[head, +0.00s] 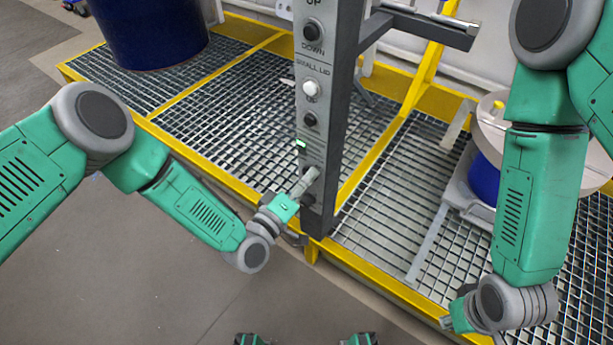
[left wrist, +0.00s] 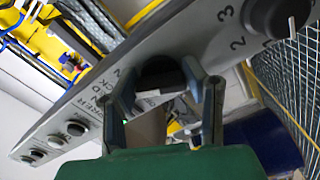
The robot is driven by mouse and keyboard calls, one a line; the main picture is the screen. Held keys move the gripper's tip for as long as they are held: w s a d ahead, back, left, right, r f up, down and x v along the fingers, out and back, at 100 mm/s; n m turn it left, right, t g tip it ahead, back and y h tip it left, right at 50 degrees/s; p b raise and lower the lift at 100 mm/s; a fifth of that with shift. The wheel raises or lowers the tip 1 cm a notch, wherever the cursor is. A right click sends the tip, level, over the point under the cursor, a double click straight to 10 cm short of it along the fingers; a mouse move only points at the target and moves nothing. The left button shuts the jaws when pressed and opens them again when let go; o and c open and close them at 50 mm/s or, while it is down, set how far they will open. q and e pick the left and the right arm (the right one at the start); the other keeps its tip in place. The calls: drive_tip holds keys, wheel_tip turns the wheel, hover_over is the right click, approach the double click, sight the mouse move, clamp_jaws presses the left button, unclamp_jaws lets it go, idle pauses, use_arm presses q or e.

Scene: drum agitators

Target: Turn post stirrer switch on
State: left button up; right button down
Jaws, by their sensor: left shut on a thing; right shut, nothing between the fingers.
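The grey control post (head: 326,110) stands upright in the middle of the head view, with dark knobs and buttons down its face. My left gripper (head: 306,186) is at the lower part of the post. In the left wrist view its two fingers (left wrist: 166,105) are closed on the sides of a dark round switch (left wrist: 158,72) on the panel. The lettering beside that switch is partly hidden. My right gripper (head: 446,322) is shut and empty, low at the right, away from the post.
A dial knob (left wrist: 278,16) with numbers 2 and 3 sits beside the gripped switch. A white button (head: 311,88) is higher on the post. A dark blue drum (head: 150,35) stands at the back left on the grating. A yellow frame rail (head: 225,180) edges the platform.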

use_arm(q)
drive_tip(key=shift+s+d+f+m+p, duration=0.1)
drive_tip(key=shift+s+f+m+p, duration=0.1)
drive_tip(key=shift+m, duration=0.6)
drive_tip(key=shift+s+f+m+p, duration=0.15)
drive_tip(key=shift+s+f+m, duration=0.05)
drive_tip(key=shift+m, duration=0.6)
drive_tip(key=o, duration=1.2)
drive_tip(key=shift+w, duration=0.1)
drive_tip(key=shift+c, duration=0.2)
drive_tip(key=shift+w+r, duration=0.1)
drive_tip(key=v, duration=1.2)
